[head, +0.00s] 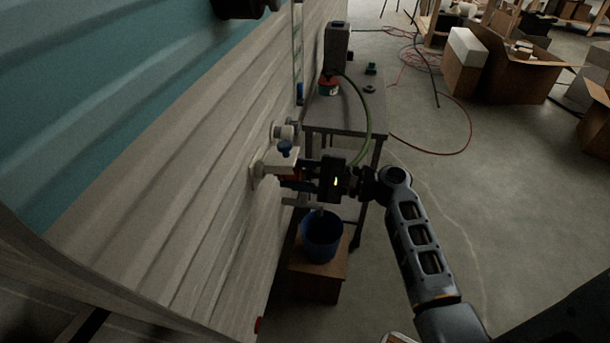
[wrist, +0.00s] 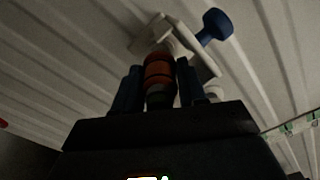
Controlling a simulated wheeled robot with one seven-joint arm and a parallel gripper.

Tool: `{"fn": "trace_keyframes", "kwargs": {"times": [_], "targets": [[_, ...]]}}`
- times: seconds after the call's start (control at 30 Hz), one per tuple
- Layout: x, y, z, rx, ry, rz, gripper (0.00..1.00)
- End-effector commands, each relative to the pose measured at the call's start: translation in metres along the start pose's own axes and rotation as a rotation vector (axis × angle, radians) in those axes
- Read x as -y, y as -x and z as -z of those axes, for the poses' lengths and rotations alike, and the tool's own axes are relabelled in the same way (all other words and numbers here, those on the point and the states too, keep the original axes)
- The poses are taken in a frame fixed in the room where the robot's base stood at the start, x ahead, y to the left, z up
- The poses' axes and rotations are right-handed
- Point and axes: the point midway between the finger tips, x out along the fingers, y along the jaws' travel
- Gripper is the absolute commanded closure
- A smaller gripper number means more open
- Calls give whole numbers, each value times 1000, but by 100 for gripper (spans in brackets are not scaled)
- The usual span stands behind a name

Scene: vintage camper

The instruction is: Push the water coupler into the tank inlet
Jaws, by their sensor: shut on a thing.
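My gripper (head: 286,177) is beside the camper wall and shut on the water coupler. The coupler is orange-red with a dark lower part; it sits between the two blue fingers in the wrist view (wrist: 158,72) and is mostly hidden in the head view. The white tank inlet (head: 258,170) sticks out from the wall, directly in front of the fingers. In the wrist view the inlet (wrist: 172,42) has a blue knob on a stem and lies right at the coupler's front end. They look in line and very close; I cannot tell how deep the coupler sits.
A second white fitting (head: 284,131) is on the wall behind. A blue bucket (head: 322,238) stands on a wooden stool (head: 318,284) below my gripper. A grey table (head: 349,116) holds a grey box with a green hose (head: 366,105). Open floor lies to the right.

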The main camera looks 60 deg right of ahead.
Motion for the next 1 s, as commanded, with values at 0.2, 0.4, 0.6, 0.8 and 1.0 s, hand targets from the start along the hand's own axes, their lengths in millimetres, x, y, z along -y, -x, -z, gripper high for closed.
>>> {"fn": "trace_keyframes", "kwargs": {"times": [0.2, 0.4, 0.6, 0.8, 1.0], "targets": [[0, -16, 0, 2, 2, -1, 86], [0, -22, 0, 0, 2, 0, 86], [0, -22, 0, 0, 1, 0, 86], [0, -22, 0, 0, 1, 0, 86], [0, -22, 0, 0, 1, 0, 86]]}}
